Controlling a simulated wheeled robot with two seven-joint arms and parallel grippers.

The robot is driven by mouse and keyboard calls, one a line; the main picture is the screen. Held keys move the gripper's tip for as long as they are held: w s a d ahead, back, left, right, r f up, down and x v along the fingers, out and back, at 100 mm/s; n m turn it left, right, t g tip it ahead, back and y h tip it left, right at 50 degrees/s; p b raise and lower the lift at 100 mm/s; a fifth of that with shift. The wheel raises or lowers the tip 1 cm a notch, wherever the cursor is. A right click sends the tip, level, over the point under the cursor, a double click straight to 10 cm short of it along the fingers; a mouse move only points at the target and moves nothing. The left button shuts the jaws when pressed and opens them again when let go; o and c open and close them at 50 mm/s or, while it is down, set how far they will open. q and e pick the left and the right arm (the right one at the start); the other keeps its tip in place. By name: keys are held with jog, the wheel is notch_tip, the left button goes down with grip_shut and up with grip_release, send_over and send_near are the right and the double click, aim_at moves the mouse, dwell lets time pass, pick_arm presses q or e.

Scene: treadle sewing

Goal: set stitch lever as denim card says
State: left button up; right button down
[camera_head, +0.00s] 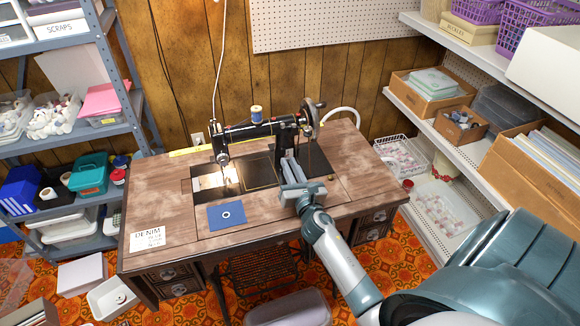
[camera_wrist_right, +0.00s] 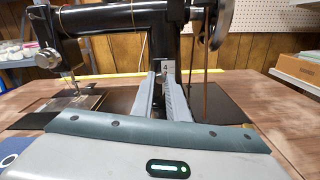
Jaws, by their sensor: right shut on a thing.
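The black sewing machine (camera_head: 250,130) stands on the wooden table; it also fills the top of the right wrist view (camera_wrist_right: 110,18). A pale scale plate (camera_wrist_right: 168,66) with a 4 on it shows on the machine's pillar. My right gripper (camera_head: 289,158) reaches up to this pillar, with its fingertips (camera_wrist_right: 163,78) at the stitch lever. It is shut on the lever, which the fingers mostly hide, so its exact setting is unclear. The white denim card (camera_head: 148,238) lies at the table's front left; "DENIM" is legible, the smaller lines are not. My left gripper is not in view.
A blue square with a white ring (camera_head: 226,216) lies on the table (camera_head: 180,215) before the needle. The handwheel (camera_head: 309,118) is right of the pillar. Shelves with boxes and baskets flank the table on both sides. A blue spool (camera_head: 257,114) tops the machine.

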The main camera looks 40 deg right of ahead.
jog(key=c, duration=1.7)
grip_release()
jog(key=shift+c, duration=0.2)
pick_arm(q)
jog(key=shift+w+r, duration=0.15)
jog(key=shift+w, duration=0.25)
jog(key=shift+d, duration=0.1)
pick_arm(e)
jog(key=shift+s, duration=0.1)
